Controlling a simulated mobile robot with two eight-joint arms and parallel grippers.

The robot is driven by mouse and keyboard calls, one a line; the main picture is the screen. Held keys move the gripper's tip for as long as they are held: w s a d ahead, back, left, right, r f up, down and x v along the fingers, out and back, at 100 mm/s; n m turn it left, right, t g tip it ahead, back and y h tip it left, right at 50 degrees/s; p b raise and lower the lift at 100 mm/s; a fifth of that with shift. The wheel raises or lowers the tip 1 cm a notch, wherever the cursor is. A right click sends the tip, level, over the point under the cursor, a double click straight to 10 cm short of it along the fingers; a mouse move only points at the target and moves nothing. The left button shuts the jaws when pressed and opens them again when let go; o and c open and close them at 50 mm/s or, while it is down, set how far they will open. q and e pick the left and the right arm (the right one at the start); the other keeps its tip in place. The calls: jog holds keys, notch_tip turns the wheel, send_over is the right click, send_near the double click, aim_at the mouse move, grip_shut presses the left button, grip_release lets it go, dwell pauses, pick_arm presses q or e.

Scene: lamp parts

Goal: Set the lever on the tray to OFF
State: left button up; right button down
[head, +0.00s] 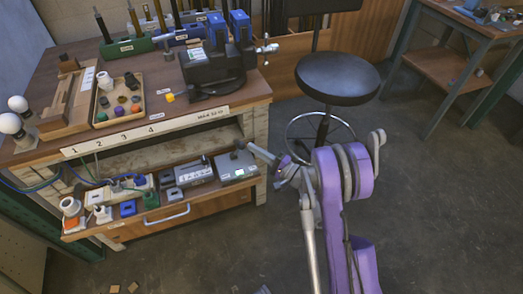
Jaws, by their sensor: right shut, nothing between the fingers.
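The lower tray (180,228) is a wooden drawer-like shelf with a handle, below the workbench top. On its right end sits a grey box (237,167) with a small green spot and a pale front label. Other small grey boxes (193,172) stand to its left. The lever is too small to make out for sure, and so is its setting. My right gripper (242,146) reaches in from the right on my purple arm. It is shut and empty, with its tip over the back right of the grey box; contact cannot be told. My left gripper is not in view.
The workbench top (250,93) holds a black vise (212,68), a parts tray (119,96) and bulbs (12,124). Sockets and cables crowd the lower tray's left. A round black stool (337,77) stands behind my right arm. Floor at right is open.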

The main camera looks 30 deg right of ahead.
jog(key=shift+r, duration=0.1)
dwell(0.3)
jog(key=shift+a+r+n+p, duration=0.1)
jog(key=shift+r+n+p, duration=0.05)
jog(key=shift+n+p, duration=0.15)
jog(key=shift+a+r+n+g, duration=0.1)
jog(key=shift+r+n+g, duration=0.15)
jog(key=shift+g, duration=0.25)
jog(key=shift+w+a+r+n+g+h+p, duration=0.15)
jog(key=shift+a+r+n+g+p, duration=0.15)
jog(key=shift+r+n+p, duration=0.25)
jog(key=shift+a+r+n+g+h+p, duration=0.15)
jog(key=shift+a+r+n+g+p, duration=0.15)
jog(key=shift+n+p, duration=0.4)
jog(key=shift+w+a+r+n+g+h+p, duration=0.15)
jog(key=shift+a+r+n+g+h+p, duration=0.35)
jog(key=shift+a+n+g+p, duration=0.45)
jog(key=shift+w+a+r+n+g+h+p, duration=0.15)
jog(key=shift+a+r+n+g+h+p, duration=0.15)
jog(key=shift+a+n+p, duration=0.25)
jog(key=shift+w+a+r+n+g+h+p, duration=0.1)
jog(key=shift+w+a+n+g+h+p, duration=0.05)
jog(key=shift+a+n+h+p, duration=0.3)
jog(key=shift+w+a+n+g+h, duration=0.25)
jog(key=shift+a+n+g+h, duration=0.25)
jog(key=shift+a+n+h, duration=0.4)
jog(key=shift+w+a+f, duration=0.1)
jog(key=shift+a, duration=0.3)
